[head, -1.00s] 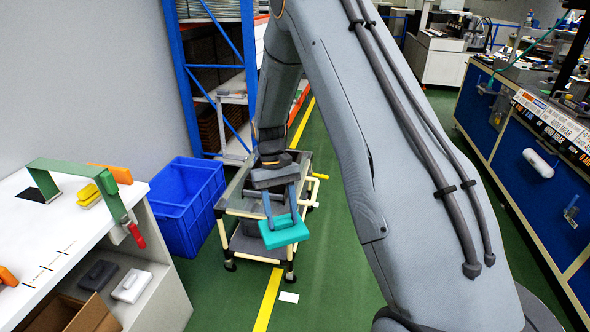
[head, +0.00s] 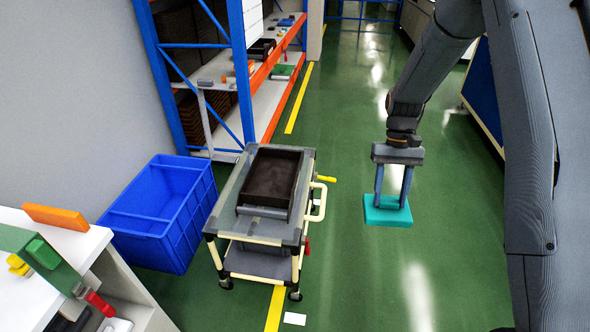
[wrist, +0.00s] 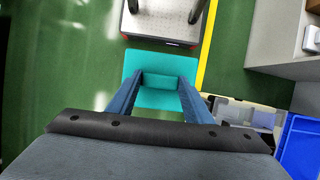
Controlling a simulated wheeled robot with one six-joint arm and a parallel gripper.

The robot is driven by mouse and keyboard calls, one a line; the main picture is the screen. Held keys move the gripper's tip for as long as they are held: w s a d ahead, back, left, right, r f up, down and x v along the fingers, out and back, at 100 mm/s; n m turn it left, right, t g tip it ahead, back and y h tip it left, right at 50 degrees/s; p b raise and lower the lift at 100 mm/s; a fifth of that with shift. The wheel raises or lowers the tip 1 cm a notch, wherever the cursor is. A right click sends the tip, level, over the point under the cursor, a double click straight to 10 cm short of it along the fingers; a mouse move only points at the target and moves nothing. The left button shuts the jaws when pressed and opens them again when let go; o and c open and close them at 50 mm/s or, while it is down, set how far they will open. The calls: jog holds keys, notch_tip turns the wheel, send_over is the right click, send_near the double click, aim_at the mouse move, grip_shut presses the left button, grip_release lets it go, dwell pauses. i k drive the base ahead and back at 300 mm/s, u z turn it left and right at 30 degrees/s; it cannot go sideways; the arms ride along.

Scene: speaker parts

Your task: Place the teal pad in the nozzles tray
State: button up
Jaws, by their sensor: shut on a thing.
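The teal pad (head: 388,217) hangs flat below my gripper (head: 392,200) in the head view, over open floor to the right of the cart. My gripper is shut on the raised grip of the pad. In the wrist view the teal pad (wrist: 145,65) lies across the fingers, with its grip between the fingertips. A dark open tray (head: 270,178) stands on the cart's top, left of my gripper and apart from the pad. It looks empty, and I see no readable label that marks it as the nozzles tray.
The cart (head: 230,205) has cream rails and a handle on its right. A blue crate (head: 160,210) stands left of it. A white bench (head: 90,245) is at the lower left, and a blue and orange rack (head: 240,75) is behind. Green floor is clear around the pad.

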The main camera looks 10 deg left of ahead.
aim_at(279, 184)
jog(key=u, duration=0.05)
jog(key=i, duration=0.65)
jog(key=u, duration=0.6)
jog(key=i, duration=0.45)
jog(key=u, duration=0.4)
